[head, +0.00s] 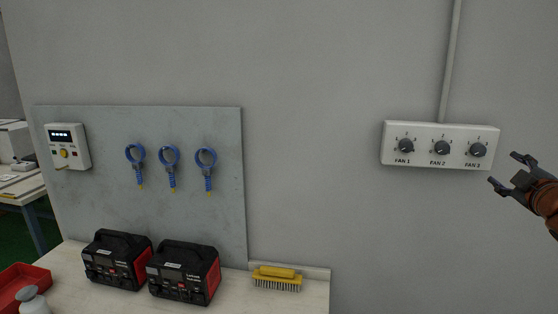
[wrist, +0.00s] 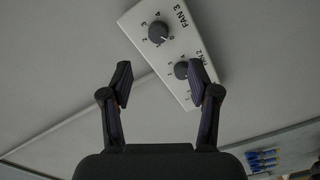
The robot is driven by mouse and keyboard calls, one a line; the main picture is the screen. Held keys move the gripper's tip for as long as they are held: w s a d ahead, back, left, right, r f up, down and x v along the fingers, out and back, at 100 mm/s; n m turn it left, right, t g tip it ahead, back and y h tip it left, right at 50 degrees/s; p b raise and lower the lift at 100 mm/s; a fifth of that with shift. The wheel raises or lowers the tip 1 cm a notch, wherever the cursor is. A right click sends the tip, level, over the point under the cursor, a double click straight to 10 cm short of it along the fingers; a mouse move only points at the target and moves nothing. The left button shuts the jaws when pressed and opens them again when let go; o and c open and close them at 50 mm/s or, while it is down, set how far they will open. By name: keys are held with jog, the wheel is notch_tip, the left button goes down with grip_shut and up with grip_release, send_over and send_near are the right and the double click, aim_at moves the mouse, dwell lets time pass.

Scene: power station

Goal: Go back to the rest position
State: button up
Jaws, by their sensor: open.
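My gripper (head: 507,172) is at the right edge of the head view, open and empty, just right of the fan control box (head: 411,158). In the wrist view my gripper (wrist: 162,85) shows two spread fingers with nothing between them. The white box also shows there (wrist: 205,30), tilted, beyond the fingertips. The box carries three dark knobs: FAN 1 (head: 405,146), FAN 2 (head: 441,148) and FAN 3 (head: 478,150). The FAN 2 knob is partly behind a finger in the wrist view; FAN 3 (wrist: 158,32) is clear there. I see no contact with any knob.
A grey panel (head: 100,190) holds blue hanging tools (head: 170,160) and a white control unit (head: 68,146). Below, a bench (head: 235,303) carries two black-red power units (head: 118,262), a yellow brush (head: 277,279) and a red tray (head: 14,281). The wall between panel and box is bare.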

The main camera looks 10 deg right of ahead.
jog(key=s+a+f+m+g+y, duration=0.1)
jog(key=s+a+f+m+g, duration=0.3)
jog(key=a+f, duration=0.6)
jog(key=s+a+f+m+g, duration=0.1)
jog(key=a+f+m+g, duration=0.3)
jog(key=a+f+g, duration=0.45)
jog(key=s+a+f+g+y, duration=0.2)
jog(key=s+a+f, duration=0.3)
jog(key=s+a, duration=0.5)
jog(key=s+a+f+g+y, duration=0.3)
jog(key=s+a+f+g, duration=0.1)
jog(key=s+a, duration=0.7)
jog(key=shift+s+a+f, duration=0.3)
jog(key=shift+s+f, duration=0.25)
jog(key=shift+s, duration=0.05)
